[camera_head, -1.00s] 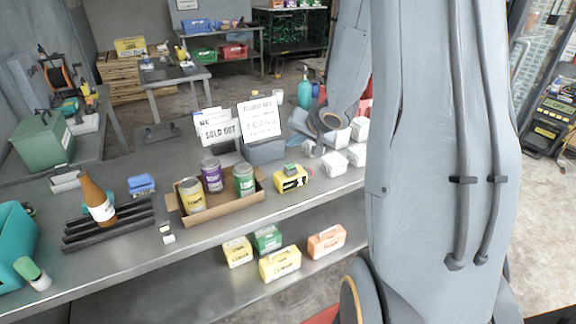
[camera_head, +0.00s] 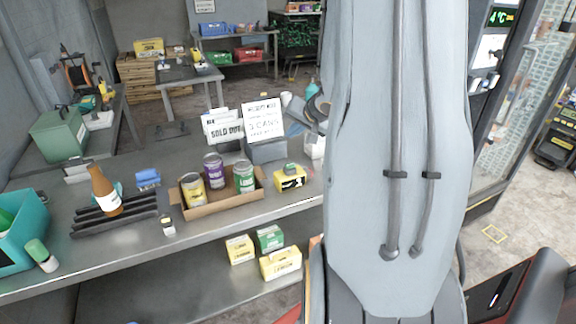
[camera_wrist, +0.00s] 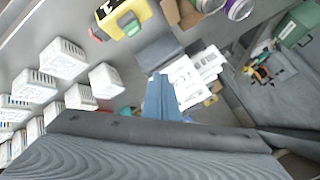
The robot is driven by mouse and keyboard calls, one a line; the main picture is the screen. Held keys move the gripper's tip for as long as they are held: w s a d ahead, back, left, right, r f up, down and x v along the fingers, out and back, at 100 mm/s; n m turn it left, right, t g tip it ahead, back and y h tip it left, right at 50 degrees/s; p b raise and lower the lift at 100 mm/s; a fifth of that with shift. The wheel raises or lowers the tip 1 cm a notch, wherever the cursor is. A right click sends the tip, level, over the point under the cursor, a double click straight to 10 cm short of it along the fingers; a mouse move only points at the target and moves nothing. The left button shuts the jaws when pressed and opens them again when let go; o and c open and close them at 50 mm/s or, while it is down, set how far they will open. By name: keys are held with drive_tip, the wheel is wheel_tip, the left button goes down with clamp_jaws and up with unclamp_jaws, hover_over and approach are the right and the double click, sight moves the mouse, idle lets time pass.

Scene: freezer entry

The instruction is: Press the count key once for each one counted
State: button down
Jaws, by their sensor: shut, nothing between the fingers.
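A yellow and black counter (camera_head: 291,179) with a green key (camera_head: 291,169) on top stands on the steel bench, right of a cardboard tray (camera_head: 220,208). The tray holds a yellow can (camera_head: 193,190), a purple can (camera_head: 213,172) and a green can (camera_head: 244,178). In the wrist view the counter (camera_wrist: 122,20) is at the top, partly cut off. My gripper (camera_wrist: 160,82) shows there as a shut, empty blue-grey shape, apart from the counter. In the head view my arm hides most of the gripper.
Several white cartons (camera_wrist: 62,58) sit near the counter. A bottle (camera_head: 104,190) lies leaning on a black rack (camera_head: 115,216). Small boxes (camera_head: 281,263) are on the lower shelf.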

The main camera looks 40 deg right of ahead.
drive_tip(key=shift+f, duration=0.2)
drive_tip(key=b, duration=0.9)
hover_over(290, 166)
drive_tip(key=f, duration=0.6)
drive_tip(key=shift+s+d, duration=0.15)
drive_tip(key=shift+s, duration=0.15)
drive_tip(key=shift+f+b, duration=0.65)
drive_tip(key=shift+f, duration=0.55)
drive_tip(key=shift+f, duration=0.15)
drive_tip(key=shift+f, duration=0.3)
drive_tip(key=shift+f, duration=0.45)
idle(0.7)
drive_tip(key=shift+r, duration=0.1)
drive_tip(key=shift+r+p, duration=0.85)
drive_tip(key=shift+p, duration=0.55)
